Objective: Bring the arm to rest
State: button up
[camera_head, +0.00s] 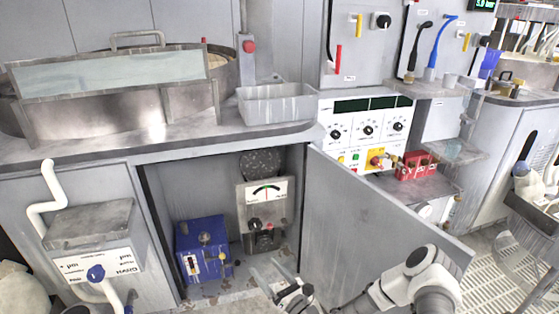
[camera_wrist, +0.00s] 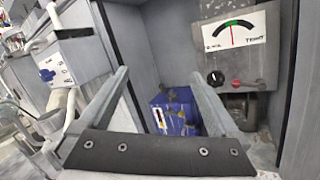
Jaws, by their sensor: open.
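My gripper (camera_head: 276,274) is at the bottom middle of the head view, in front of the open cabinet (camera_head: 220,165). In the wrist view my gripper (camera_wrist: 158,84) shows two long grey fingers spread wide apart. Nothing is between the fingers. They point toward the inside of the cabinet. A blue box (camera_head: 203,250) stands on the cabinet floor; it also shows in the wrist view (camera_wrist: 172,110), beyond the fingers. A gauge unit with a dial (camera_head: 266,192) is at the back of the cabinet; it also shows in the wrist view (camera_wrist: 236,38).
The cabinet door (camera_head: 380,215) stands open to the right, close to my arm. A grey control box (camera_head: 95,245) with a blue knob and white pipe is at the left. A grey bin (camera_head: 285,104) and a large metal basin (camera_head: 120,110) are on the counter above.

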jog(key=s+a+r+n+g+y, duration=0.2)
jog(key=s+r+n+g, duration=0.3)
jog(key=r+n+g, duration=0.4)
jog(key=s+a+r+n+g+y, duration=0.1)
jog(key=s+r+n+g, duration=0.5)
jog(key=r+n, duration=0.4)
jog(key=s+d+r+n+t+h, duration=0.5)
jog(key=s+d+r+n+h, duration=0.8)
jog(key=s+d+r+h, duration=0.6)
notch_tip(320, 180, up, 16)
jog(key=w+d+y+p, duration=0.1)
jog(key=w+y+p, duration=0.1)
jog(key=p, duration=1.5)
jog(key=shift+d+y, duration=0.3)
jog(key=shift+y, duration=0.2)
jog(key=shift+a, duration=0.1)
